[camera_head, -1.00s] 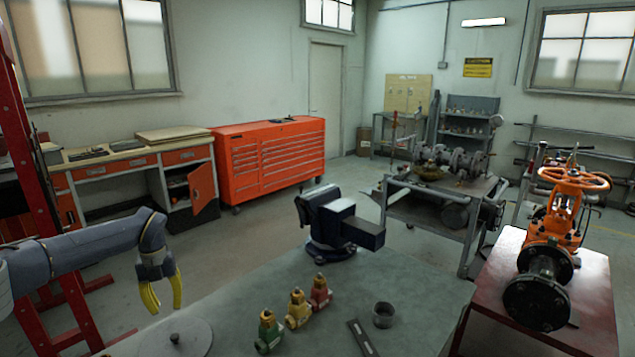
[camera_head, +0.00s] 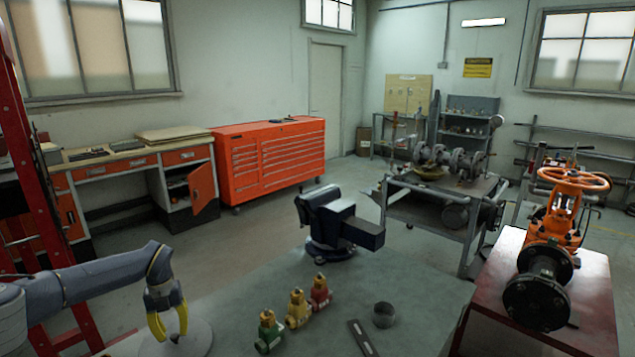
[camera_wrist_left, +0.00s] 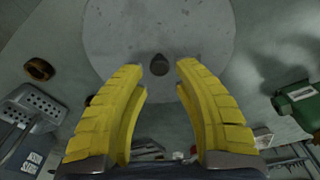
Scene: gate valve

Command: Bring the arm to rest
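My left gripper (camera_head: 169,332) is over the round grey disc (camera_head: 198,345) at the near left of the workbench. Its yellow fingers are apart, and nothing shows between them. In the left wrist view the left gripper (camera_wrist_left: 160,68) points at the disc (camera_wrist_left: 205,30), with the disc's dark centre knob (camera_wrist_left: 159,65) just beyond the fingertips. Whether the fingers touch the knob cannot be told. My right gripper is in neither view.
Green (camera_head: 269,330), yellow (camera_head: 298,309) and red (camera_head: 320,292) valves stand on the bench. A vise (camera_head: 335,220) stands behind them. An orange gate valve (camera_head: 560,220) stands on a red table at the right.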

